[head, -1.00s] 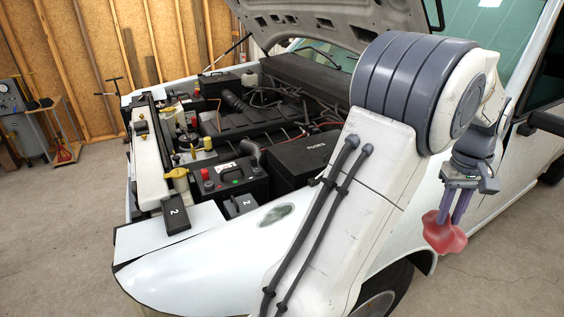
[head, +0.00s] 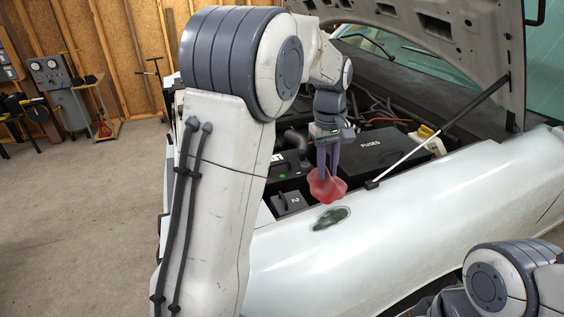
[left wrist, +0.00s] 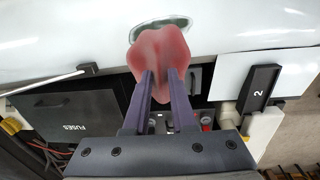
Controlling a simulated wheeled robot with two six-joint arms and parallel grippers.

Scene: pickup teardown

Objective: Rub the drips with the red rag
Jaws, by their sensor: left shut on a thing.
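The red rag (head: 326,187) is bunched in my left gripper (head: 327,172), whose fingers are shut on it. In the head view it hangs just above and behind the drips (head: 330,218), a dark greenish wet patch on the white fender (head: 420,215). A small gap shows between rag and patch in this view. In the left wrist view the rag (left wrist: 158,52) covers the near part of the patch (left wrist: 170,25); I cannot tell if they touch. My right gripper is not in view; only links of that arm show at the lower right.
The hood (head: 440,40) is raised. A prop rod (head: 440,130) slants beside the fuse box (head: 370,150). A black block marked 2 (head: 288,202) sits by the fender's inner edge. The fender to the right of the patch is clear.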

